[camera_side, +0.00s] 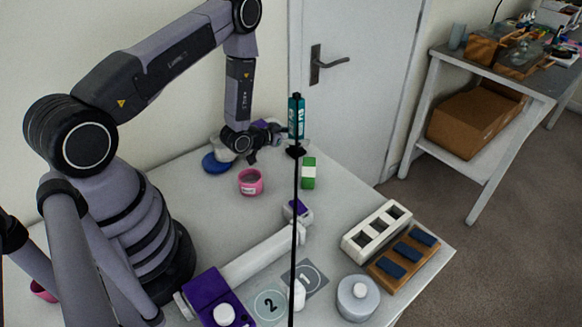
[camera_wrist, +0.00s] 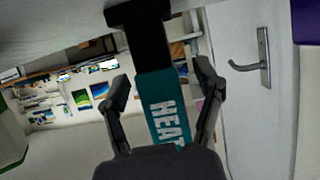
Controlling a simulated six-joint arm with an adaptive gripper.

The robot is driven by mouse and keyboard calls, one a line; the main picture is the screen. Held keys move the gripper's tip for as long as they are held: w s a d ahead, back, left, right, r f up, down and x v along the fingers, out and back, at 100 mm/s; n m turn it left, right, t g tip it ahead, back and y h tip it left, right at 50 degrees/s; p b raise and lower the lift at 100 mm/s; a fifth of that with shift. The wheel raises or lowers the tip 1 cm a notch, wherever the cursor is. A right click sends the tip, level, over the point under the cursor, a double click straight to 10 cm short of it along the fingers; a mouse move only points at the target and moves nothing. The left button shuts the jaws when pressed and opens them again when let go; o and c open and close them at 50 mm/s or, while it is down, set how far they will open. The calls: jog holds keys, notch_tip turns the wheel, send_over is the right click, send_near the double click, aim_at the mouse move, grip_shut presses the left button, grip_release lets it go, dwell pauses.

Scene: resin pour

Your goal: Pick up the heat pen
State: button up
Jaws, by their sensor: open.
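The heat pen (camera_side: 296,118) is teal and black and stands upright in the side view, with a dark foot-like piece at its lower end. In the wrist view, the heat pen (camera_wrist: 165,110) shows white "HEAT" lettering and lies between my gripper's two fingers. My gripper (camera_wrist: 162,88) is open, with a finger on each side of the pen and narrow gaps visible. In the side view, my gripper (camera_side: 274,139) is just left of the pen's lower part. The wrist housing hides the pen's near end in the wrist view.
A pink cup (camera_side: 250,182), a green-and-white block (camera_side: 309,173) and a blue disc (camera_side: 217,162) are near my gripper. A thin black line runs down below the pen. A white rack (camera_side: 376,232), a brown tray (camera_side: 377,279) and a grey round container (camera_side: 357,299) stand front right.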

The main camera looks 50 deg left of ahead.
jog(key=c, duration=1.1)
grip_shut()
jog(key=shift+r, duration=0.1)
